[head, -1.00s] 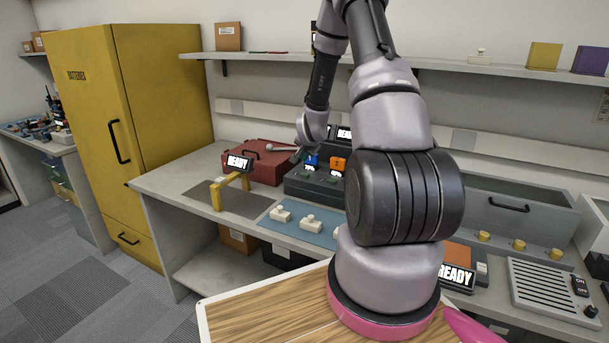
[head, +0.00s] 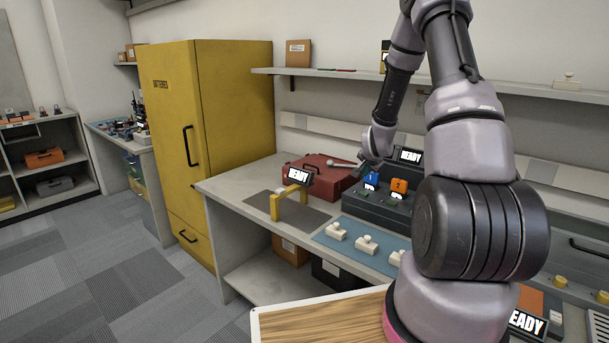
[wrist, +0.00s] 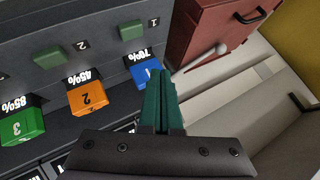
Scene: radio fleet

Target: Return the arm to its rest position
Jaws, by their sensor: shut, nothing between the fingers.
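My gripper (wrist: 162,105) shows in the wrist view as two dark green fingers pressed together with nothing between them. Its fingertips overlap the edge of a blue battery block marked 1 (wrist: 145,72) in that view; I cannot tell whether they touch. In the head view my arm rises at the right, bends over the bench and comes down near the dark charger (head: 375,212). The fingers are hard to make out there. An orange block marked 2 (wrist: 87,96) and a green block marked 3 (wrist: 22,126) sit in the charger.
A red toolbox (head: 318,172) stands beside the charger, with a pale rod on it. A yellow stand with a READY sign (head: 276,207) and a blue mat (head: 375,258) are on the bench. A yellow battery cabinet (head: 240,110) stands left. A wall shelf (head: 345,72) runs above. Floor at left is clear.

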